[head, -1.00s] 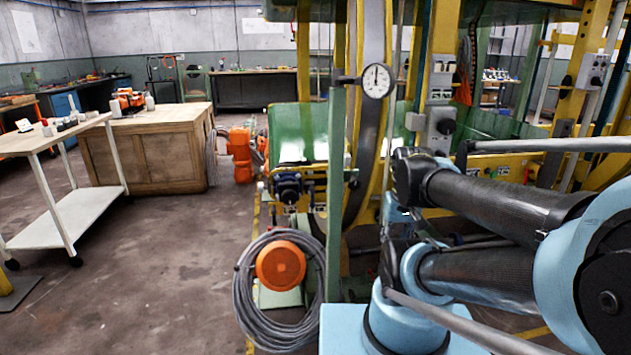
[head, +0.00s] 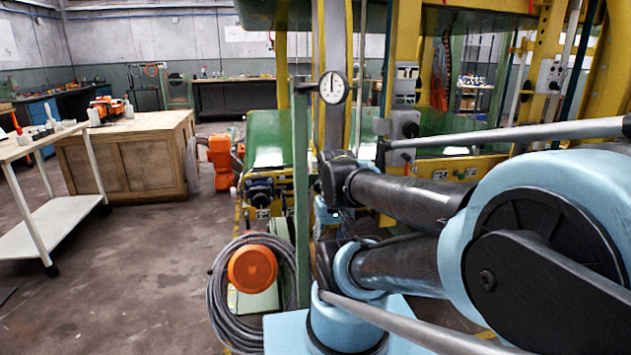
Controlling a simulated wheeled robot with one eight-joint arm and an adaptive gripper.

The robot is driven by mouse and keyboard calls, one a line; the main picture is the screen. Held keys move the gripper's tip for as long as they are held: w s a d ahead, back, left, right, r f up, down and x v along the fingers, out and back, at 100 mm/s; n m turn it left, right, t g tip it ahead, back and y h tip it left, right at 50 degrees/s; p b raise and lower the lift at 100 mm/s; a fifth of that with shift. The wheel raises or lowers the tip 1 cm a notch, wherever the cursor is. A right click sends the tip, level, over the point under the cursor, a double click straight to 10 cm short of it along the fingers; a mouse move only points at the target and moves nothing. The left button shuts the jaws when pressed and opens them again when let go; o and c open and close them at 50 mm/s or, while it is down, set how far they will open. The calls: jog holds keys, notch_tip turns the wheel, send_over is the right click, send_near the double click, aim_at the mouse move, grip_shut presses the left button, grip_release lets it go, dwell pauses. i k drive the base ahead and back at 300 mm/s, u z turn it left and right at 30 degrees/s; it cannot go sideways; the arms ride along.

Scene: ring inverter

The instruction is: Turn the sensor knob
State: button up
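I cannot tell for sure which part is the sensor knob. A round white dial gauge (head: 332,87) sits at the top of a green post (head: 301,190) near the middle of the head view. To its right, a grey box with a round black knob (head: 410,129) is fixed to a yellow upright. Another grey box with a dark knob (head: 554,86) is on a yellow upright at the far right. My blue and black arm fills the lower right, and my gripper does not show.
A coiled grey cable around an orange disc (head: 252,269) stands left of the green post. A wooden cabinet (head: 125,165) and a white trolley (head: 50,222) stand at the left. An orange machine (head: 221,160) is behind. The floor between cabinet and coil is clear.

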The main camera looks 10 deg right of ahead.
aim_at(317, 187)
jog(key=u, duration=1)
jog(key=k, duration=1.8)
jog(key=z, duration=0.9)
jog(key=i, duration=1)
jog(key=z, duration=0.05)
